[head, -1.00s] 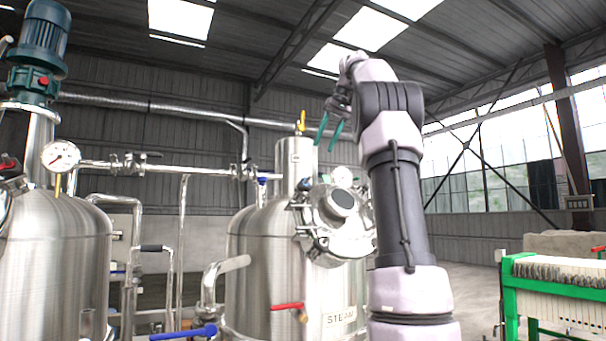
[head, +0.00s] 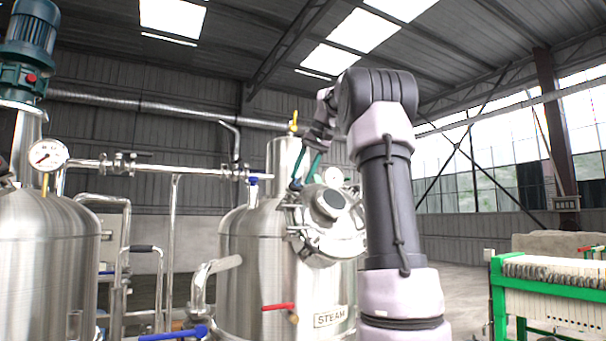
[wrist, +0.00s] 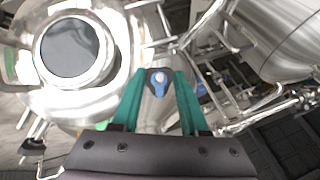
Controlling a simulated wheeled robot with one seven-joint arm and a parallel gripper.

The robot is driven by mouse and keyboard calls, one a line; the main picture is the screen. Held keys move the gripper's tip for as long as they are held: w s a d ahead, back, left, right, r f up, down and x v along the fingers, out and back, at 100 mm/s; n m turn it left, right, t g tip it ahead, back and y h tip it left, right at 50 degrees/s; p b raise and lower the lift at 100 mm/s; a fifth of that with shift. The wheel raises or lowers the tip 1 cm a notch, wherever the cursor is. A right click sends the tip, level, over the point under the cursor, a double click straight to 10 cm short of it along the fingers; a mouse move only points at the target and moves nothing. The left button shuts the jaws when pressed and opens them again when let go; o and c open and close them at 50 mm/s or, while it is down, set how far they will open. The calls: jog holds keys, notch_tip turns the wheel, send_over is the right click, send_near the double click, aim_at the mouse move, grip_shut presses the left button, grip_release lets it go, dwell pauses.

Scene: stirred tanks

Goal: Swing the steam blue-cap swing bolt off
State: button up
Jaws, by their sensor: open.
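The steel tank with the STEAM plate (head: 330,318) stands in the middle of the head view. Its round manway (head: 345,240) has a lid with a dark sight glass, also large at the left of the wrist view (wrist: 72,48). The blue-cap swing bolt (wrist: 158,84) shows in the wrist view beside the lid's rim, between my fingertips. In the head view the blue cap (head: 297,185) is small at the manway's upper left. My gripper (head: 303,177) is open, its two teal fingers (wrist: 160,77) on either side of the cap. I cannot tell whether they touch it.
A red-handled valve (head: 279,307) and a blue-handled valve (head: 172,334) sit low in front. Another tank (head: 50,250) stands left. A green-framed filter press (head: 555,285) stands at the right.

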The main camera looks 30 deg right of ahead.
grip_shut()
dwell(1.3)
